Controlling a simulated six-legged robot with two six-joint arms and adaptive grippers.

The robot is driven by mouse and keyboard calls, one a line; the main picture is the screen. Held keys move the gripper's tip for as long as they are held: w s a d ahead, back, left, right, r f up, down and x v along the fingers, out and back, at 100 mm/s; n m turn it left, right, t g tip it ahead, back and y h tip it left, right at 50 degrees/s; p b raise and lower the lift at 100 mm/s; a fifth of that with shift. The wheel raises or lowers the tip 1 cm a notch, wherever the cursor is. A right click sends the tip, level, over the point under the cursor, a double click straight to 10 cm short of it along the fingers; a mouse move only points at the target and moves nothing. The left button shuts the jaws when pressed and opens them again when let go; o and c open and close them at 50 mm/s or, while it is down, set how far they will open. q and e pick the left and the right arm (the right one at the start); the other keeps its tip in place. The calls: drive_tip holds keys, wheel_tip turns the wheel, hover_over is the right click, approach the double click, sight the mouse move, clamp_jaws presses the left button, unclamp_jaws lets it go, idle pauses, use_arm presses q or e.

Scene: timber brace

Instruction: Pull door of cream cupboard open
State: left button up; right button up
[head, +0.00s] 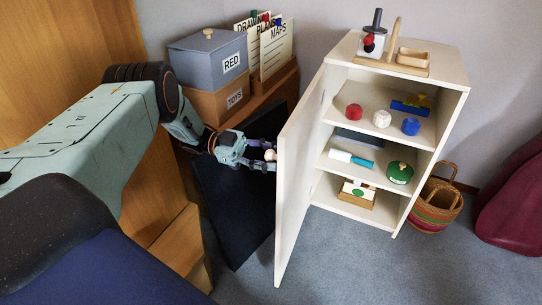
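The cream cupboard (341,69) stands right of centre with its shelves exposed. Its door (297,176) is swung wide open toward me and to the left, seen nearly edge-on. A small round pale knob (270,155) shows at the door's outer face, near the free edge. My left gripper (268,155) reaches in from the left, with one finger above the knob and one below it. I cannot tell whether the fingers press on the knob. My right gripper is out of view.
Labelled boxes (210,60) stand behind my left arm. A dark panel (236,205) is below the gripper. A basket (435,206) stands right; carpet in front is clear.

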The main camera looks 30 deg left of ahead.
use_arm(q)
drive_tip(key=shift+o, duration=1)
drive_tip(key=shift+a, duration=0.1)
drive_tip(key=s+a, duration=0.1)
drive_tip(key=a, duration=0.6)
drive_tip(key=shift+s, duration=0.2)
drive_tip(key=shift+a, duration=0.1)
